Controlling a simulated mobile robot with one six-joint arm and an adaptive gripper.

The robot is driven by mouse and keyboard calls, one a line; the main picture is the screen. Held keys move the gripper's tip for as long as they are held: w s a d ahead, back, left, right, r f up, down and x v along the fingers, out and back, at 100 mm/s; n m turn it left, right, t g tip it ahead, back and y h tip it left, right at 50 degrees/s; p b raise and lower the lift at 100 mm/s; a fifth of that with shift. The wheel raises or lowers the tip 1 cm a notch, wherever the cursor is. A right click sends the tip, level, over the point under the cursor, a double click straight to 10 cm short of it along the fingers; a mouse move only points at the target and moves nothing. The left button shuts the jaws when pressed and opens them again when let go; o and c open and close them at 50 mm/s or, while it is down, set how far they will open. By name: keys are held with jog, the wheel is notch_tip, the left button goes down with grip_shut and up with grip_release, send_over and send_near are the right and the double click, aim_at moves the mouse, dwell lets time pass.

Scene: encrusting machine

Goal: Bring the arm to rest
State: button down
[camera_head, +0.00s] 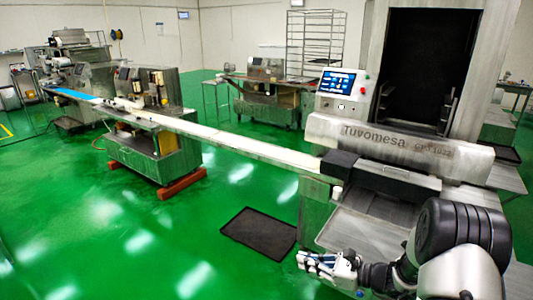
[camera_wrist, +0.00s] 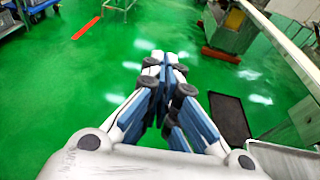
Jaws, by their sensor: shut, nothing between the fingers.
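My gripper (camera_head: 312,262) shows at the lower middle of the head view, at the end of my arm, which comes in from the lower right. It is in front of the steel machine's tray, to the left of it in the picture. In the wrist view my gripper (camera_wrist: 165,62) has its blue-padded fingers together at the tips, with nothing between them. Green floor lies beyond the fingertips.
The Tuvomesa machine (camera_head: 400,145) with a lit screen (camera_head: 337,82) stands at the right. Its long conveyor (camera_head: 230,140) runs to the far left. A black mat (camera_head: 259,233) lies on the floor, also seen in the wrist view (camera_wrist: 230,118). Open green floor is at left.

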jog(key=s+a+r+n+g+h, duration=0.2)
jog(key=s+a+r+n+g, duration=0.15)
jog(key=s+r+n, duration=0.5)
jog(key=s+a+r+n+g+h, duration=0.35)
jog(key=s+r+n, duration=0.2)
jog(key=s, duration=0.55)
jog(key=s+d+r+n+t+h, duration=0.4)
jog(key=s+d+n+h, duration=0.3)
jog(key=s, duration=0.6)
jog(key=shift+s+d+r+n+h, duration=0.15)
jog(key=shift+s+d+n+h, duration=0.2)
jog(key=shift+d+n, duration=1)
jog(key=shift+a, duration=0.2)
